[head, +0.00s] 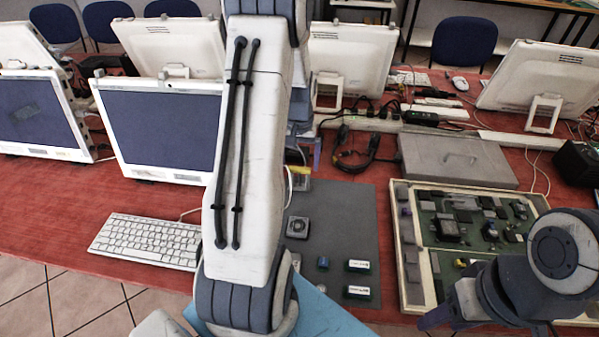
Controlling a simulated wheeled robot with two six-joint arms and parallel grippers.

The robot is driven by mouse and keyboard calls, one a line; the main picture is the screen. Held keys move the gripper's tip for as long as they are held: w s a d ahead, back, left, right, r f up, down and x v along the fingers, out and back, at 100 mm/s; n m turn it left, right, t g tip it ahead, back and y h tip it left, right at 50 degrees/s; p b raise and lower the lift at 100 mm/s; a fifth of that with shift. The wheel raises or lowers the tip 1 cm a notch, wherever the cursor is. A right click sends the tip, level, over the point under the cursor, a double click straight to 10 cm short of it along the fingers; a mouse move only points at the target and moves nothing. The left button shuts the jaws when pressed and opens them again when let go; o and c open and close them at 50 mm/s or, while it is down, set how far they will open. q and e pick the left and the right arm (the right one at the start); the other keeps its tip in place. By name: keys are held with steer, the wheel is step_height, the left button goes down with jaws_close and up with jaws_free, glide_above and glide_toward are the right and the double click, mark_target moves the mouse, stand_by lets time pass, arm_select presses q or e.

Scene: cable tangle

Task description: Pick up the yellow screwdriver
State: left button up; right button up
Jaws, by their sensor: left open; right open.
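I cannot make out the yellow screwdriver for certain. A small yellow patch (300,170) shows just right of my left arm, at the back of the grey mat; most of whatever it belongs to is hidden by the arm. My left arm stands upright across the middle of the view. My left gripper (306,150) is mostly hidden behind it, low over the back of the mat close to the yellow patch, open. My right gripper (440,316) is partly in view at the lower right, by the front of the circuit-board tray, open with nothing seen in it.
A grey mat (345,215) holds a small fan (298,227) and green components (358,266). Right of it are a tray of circuit boards (402,225) and a grey case (458,158). Black cables (352,158) tangle behind. A keyboard (147,240) and monitors (160,130) are left.

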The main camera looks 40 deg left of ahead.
mark_target(300, 172)
arm_select(q)
steer(key=shift+w+f, duration=0.1)
steer(key=shift+f, duration=3)
steer(key=c, duration=1.3)
steer(key=shift+o, duration=0.2)
steer(key=shift+r, duration=0.1)
step_height(300, 172, up, 18)
